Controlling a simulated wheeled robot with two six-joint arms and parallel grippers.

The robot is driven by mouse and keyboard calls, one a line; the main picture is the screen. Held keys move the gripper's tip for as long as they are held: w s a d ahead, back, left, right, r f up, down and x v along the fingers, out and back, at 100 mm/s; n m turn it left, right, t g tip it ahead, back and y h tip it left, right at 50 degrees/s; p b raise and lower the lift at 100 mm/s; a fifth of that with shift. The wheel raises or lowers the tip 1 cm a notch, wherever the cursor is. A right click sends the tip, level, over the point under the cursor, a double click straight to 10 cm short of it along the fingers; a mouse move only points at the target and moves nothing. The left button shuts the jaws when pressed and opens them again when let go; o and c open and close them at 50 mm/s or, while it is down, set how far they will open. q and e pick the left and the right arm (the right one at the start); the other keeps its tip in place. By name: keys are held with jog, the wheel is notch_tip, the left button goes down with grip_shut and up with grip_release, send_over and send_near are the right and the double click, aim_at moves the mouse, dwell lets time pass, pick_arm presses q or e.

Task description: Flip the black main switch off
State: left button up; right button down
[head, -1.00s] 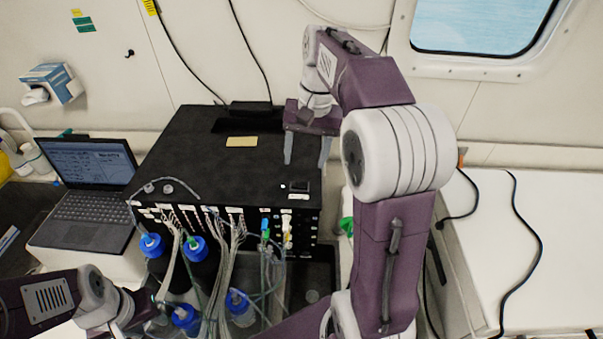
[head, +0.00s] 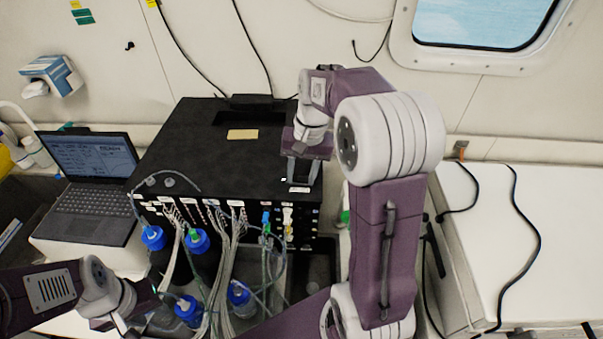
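The black box (head: 200,150) stands on the bench with its front panel full of cables. In the earlier frame the small black switch shows on its top near the front right corner. Now my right gripper (head: 301,181) is over that spot, pointing down with its two grey fingers apart. The fingers stand around or just above the switch and largely hide it. I cannot tell whether they touch it or which way it is set. A white label (head: 299,190) shows just in front. My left gripper (head: 128,325) is low at the left, partly cut off; its fingers are unclear.
A laptop (head: 87,190) stands open left of the box. Blue-capped bottles (head: 198,242) and bundled tubes (head: 225,275) crowd the space in front of the box. A white worktop (head: 545,245) on the right carries only loose black cables.

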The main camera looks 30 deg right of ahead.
aim_at(294, 180)
jog(key=shift+w+a+r+g+h+p, duration=0.1)
jog(key=shift+a+r+g+h+p, duration=0.2)
jog(key=shift+p, duration=0.65)
jog(key=shift+w+a+r+g+h+p, duration=0.1)
jog(key=shift+g+h+p, duration=0.3)
jog(key=shift+p, duration=0.55)
jog(key=shift+w+f+h, duration=0.1)
jog(key=shift+f+h, duration=0.1)
jog(key=shift+h, duration=0.2)
jog(key=shift+f, duration=0.2)
jog(key=c, duration=1.3)
grip_release()
jog(key=shift+d, duration=0.1)
jog(key=o, duration=0.4)
jog(key=r, duration=0.6)
jog(key=a+r+b, duration=0.1)
jog(key=r, duration=0.2)
jog(key=shift+w, duration=0.4)
